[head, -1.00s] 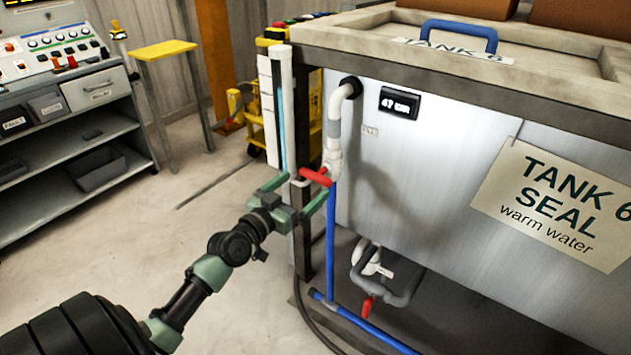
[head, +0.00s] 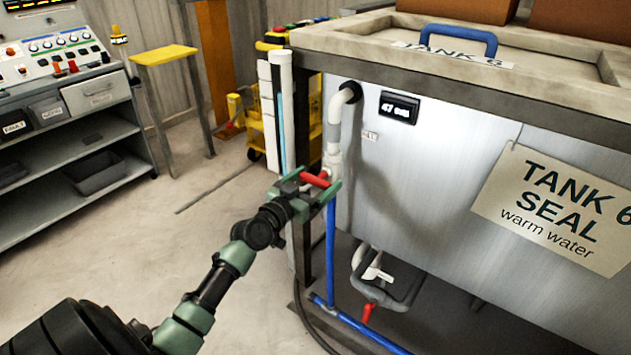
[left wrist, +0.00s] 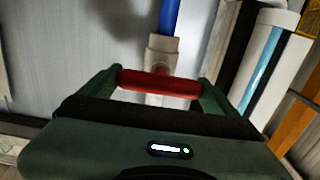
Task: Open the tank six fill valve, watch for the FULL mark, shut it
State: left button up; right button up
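The tank six fill valve is on a white pipe (head: 333,133) at the tank's left corner, above a blue pipe (head: 330,245). Its red handle (head: 314,180) lies crosswise between the fingers of my left gripper (head: 318,183). In the left wrist view, the red handle (left wrist: 158,84) spans the gap from finger to finger, and the gripper (left wrist: 158,88) appears shut on its ends. A narrow upright tube with a light-blue strip (head: 280,125) stands left of the valve. I cannot make out a FULL mark. A small black display (head: 399,107) shows about 47, its unit blurred. My right gripper is out of view.
The tank (head: 420,160) carries a "TANK 6 SEAL warm water" sign (head: 556,207). A second red handle (head: 368,312) sits low on grey piping. A control console (head: 60,55) and a yellow-topped stand (head: 163,53) are left. The floor between is clear.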

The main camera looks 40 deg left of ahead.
pick_arm(q)
jog(key=shift+n, duration=0.4)
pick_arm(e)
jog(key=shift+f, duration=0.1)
pick_arm(q)
jog(key=shift+n, duration=1)
jog(key=n, duration=0.2)
jog(key=shift+n+p, duration=0.3)
jog(key=shift+n, duration=1)
jog(key=n, duration=0.4)
jog(key=shift+f+p, duration=0.1)
jog(key=shift+p, duration=0.3)
jog(key=n, duration=0.4)
jog(key=shift+a+n, duration=0.1)
jog(key=shift+n, duration=0.2)
jog(key=shift+f+n+p, duration=0.1)
jog(key=shift+n+p, duration=0.3)
jog(key=shift+n, duration=0.7)
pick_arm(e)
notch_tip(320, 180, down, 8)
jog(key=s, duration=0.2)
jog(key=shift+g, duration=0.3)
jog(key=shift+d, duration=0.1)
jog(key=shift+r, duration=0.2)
